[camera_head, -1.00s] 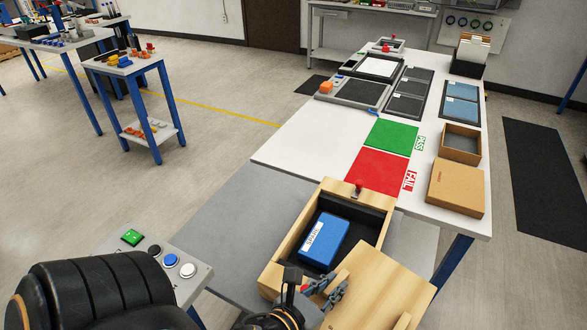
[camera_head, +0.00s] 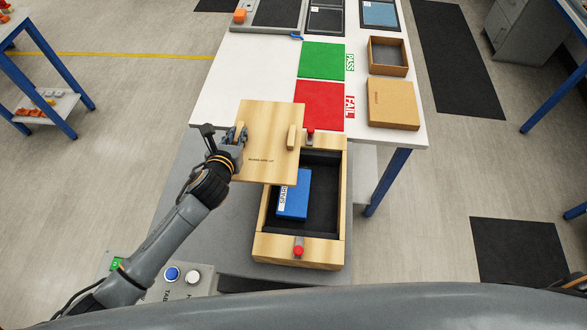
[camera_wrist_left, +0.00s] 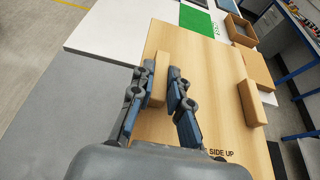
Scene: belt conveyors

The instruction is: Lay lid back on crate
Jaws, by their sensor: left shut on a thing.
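The wooden lid (camera_head: 268,150) is a flat pale board with two raised wooden bars, one of them at its right side (camera_head: 291,137). My left gripper (camera_head: 239,137) is shut on the other bar at the lid's left side. The wrist view shows this bar (camera_wrist_left: 160,80) between the fingers, and "SIDE UP" print on the board. The open wooden crate (camera_head: 297,250) has a dark lining and holds a blue box (camera_head: 294,195). The lid overhangs the crate's far left part, askew to the left; its exact height above the rim is unclear. My right gripper is out of view.
Red-knobbed latches stand at the crate's far end (camera_head: 310,136) and near end (camera_head: 298,250). Beyond are the red mat (camera_head: 320,106), green mat (camera_head: 322,61), cardboard box (camera_head: 393,104) and open brown box (camera_head: 388,55). A button panel (camera_head: 180,285) is at the near left.

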